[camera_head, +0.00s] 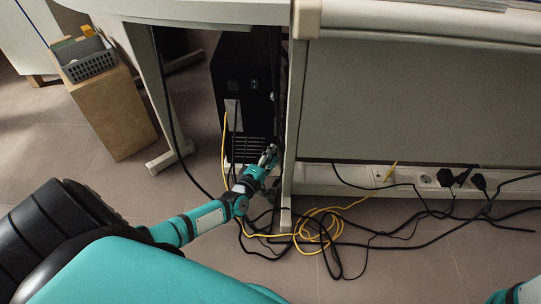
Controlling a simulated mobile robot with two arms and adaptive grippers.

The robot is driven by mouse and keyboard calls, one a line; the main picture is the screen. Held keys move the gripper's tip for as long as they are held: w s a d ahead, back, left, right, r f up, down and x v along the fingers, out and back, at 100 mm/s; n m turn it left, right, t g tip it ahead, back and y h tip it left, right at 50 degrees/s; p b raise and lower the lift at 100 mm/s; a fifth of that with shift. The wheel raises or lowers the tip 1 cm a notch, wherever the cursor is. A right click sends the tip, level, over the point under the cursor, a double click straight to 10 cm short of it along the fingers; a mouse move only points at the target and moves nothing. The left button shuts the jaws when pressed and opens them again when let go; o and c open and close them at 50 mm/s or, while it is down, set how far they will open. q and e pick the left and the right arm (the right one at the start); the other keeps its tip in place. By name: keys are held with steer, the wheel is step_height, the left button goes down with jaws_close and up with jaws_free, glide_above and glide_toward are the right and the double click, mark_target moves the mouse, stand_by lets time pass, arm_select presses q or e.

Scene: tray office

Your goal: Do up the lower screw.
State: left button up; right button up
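A black computer tower (243,72) stands upright under the desk, its cabled side facing me. The lower screw is too small to make out, or is hidden behind my gripper and the cables. My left gripper (269,156) is low at the right edge of the tower, close to the desk's support. Its fingers are small and dark against the tower, so I cannot tell whether they are apart or hold anything, or whether they touch the tower. A piece of my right arm shows at the bottom right corner; its gripper is out of the picture.
Yellow and black cables (318,226) lie tangled on the floor right of my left arm. A desk leg (166,110) and a support panel (293,120) flank the tower. A socket strip (400,178) runs right. A wooden box (116,112) bearing a grey basket (88,62) stands left.

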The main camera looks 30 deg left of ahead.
arm_select(q)
steer(key=shift+s, duration=0.1)
steer(key=s+d, duration=0.1)
steer(key=s, duration=1)
steer(key=shift+s+r, duration=0.35)
steer(key=shift+s, duration=0.05)
